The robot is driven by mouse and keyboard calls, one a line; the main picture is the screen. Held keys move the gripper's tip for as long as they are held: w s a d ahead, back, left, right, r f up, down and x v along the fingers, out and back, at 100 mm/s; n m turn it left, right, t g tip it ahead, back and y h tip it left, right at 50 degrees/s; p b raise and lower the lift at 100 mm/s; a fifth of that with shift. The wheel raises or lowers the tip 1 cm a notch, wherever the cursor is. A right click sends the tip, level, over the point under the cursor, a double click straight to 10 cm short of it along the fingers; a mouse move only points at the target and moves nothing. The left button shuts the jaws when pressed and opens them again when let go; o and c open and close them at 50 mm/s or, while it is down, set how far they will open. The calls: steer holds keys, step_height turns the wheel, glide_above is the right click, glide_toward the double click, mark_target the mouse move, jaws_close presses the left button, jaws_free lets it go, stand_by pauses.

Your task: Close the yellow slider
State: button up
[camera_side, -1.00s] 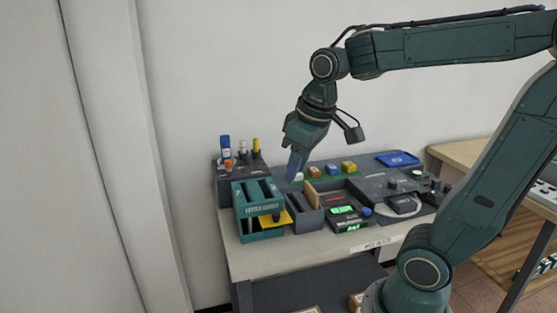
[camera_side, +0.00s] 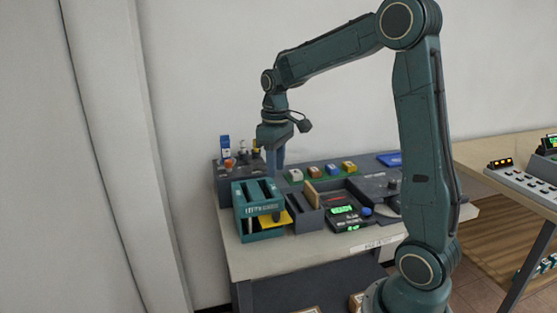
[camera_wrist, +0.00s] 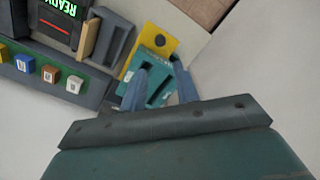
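The yellow slider (camera_side: 283,221) is a flat yellow plate with a dark knob, sticking out of the right side of a teal slotted box (camera_side: 262,236) at the left end of the bench. In the wrist view the yellow slider (camera_wrist: 165,35) lies beyond my fingertips, with the teal box (camera_wrist: 155,75) partly hidden by my fingers. My gripper (camera_side: 275,172) points down above the back of the box, apart from the slider. In the wrist view my gripper (camera_wrist: 160,70) has its two fingers apart with nothing between them.
A dark compartment holder (camera_side: 306,218) stands just right of the slider, then a device with a green display (camera_side: 344,212). Small coloured blocks (camera_side: 330,170) line the back.

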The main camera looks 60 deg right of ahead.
mark_target(276, 213)
step_height(276, 213, down, 14)
steer(key=shift+r, duration=0.1)
stand_by(0.9)
